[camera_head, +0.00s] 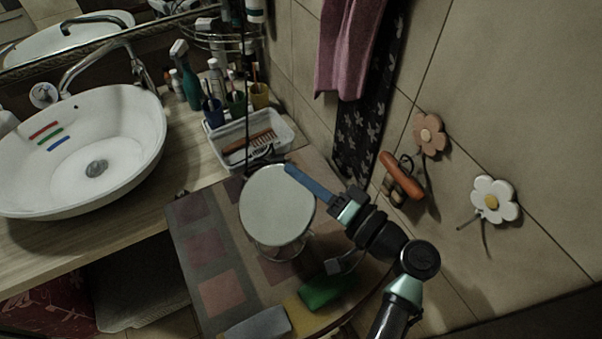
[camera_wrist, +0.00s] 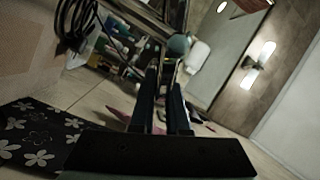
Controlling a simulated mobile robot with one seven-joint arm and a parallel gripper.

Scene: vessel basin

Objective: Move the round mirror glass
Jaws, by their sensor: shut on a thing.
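The round mirror glass (camera_head: 277,205) shows in the head view as a pale grey disc above the patterned mat. A clear, shiny shape (camera_head: 280,246) shows below its near edge, and I cannot tell whether it is part of the mirror. My gripper (camera_head: 291,170) reaches in from the right, its blue finger lying along the mirror's upper right rim. It is shut on the mirror's edge. In the wrist view, the two dark fingers of my gripper (camera_wrist: 166,72) stand close together. The mirror's face cannot be made out there.
The mat (camera_head: 222,293) has square patches. A green item (camera_head: 326,291) and a grey one (camera_head: 257,324) lie at its near edge. A clear tray (camera_head: 284,130) with a brush stands behind the mirror. A white basin (camera_head: 130,150) is left; the tiled wall (camera_head: 520,110) is right.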

